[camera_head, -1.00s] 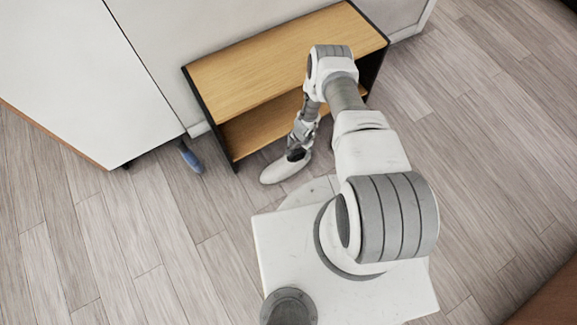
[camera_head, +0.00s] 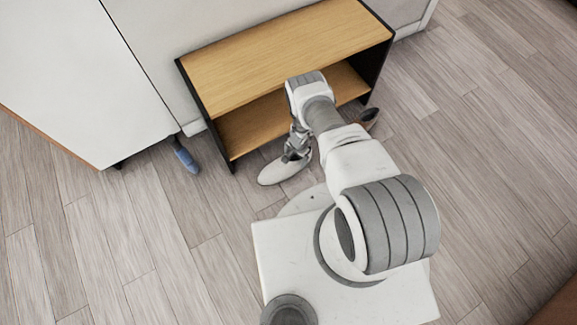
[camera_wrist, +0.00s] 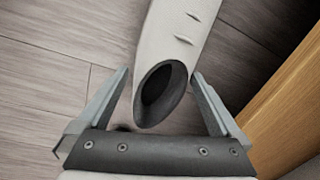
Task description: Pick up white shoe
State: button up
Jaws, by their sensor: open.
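The white shoe (camera_head: 277,173) lies on the floor in front of the low wooden shelf in the head view. In the wrist view the shoe (camera_wrist: 186,35) extends up from the middle, with its dark-lined opening toward me. My gripper (camera_wrist: 160,73) is open, with one finger on each side of the heel end. Gaps show between the fingers and the shoe. In the head view my gripper (camera_head: 295,156) is over the shoe's right end, and my arm partly hides that end.
The wooden shelf (camera_head: 260,62) with black sides stands just behind the shoe; its edge shows close at right in the wrist view. A dark shoe (camera_head: 370,115) lies by its right side. A blue object (camera_head: 186,157) lies left, near a white cabinet.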

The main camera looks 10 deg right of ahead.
jog(key=shift+c, duration=0.2)
grip_shut()
dwell(0.4)
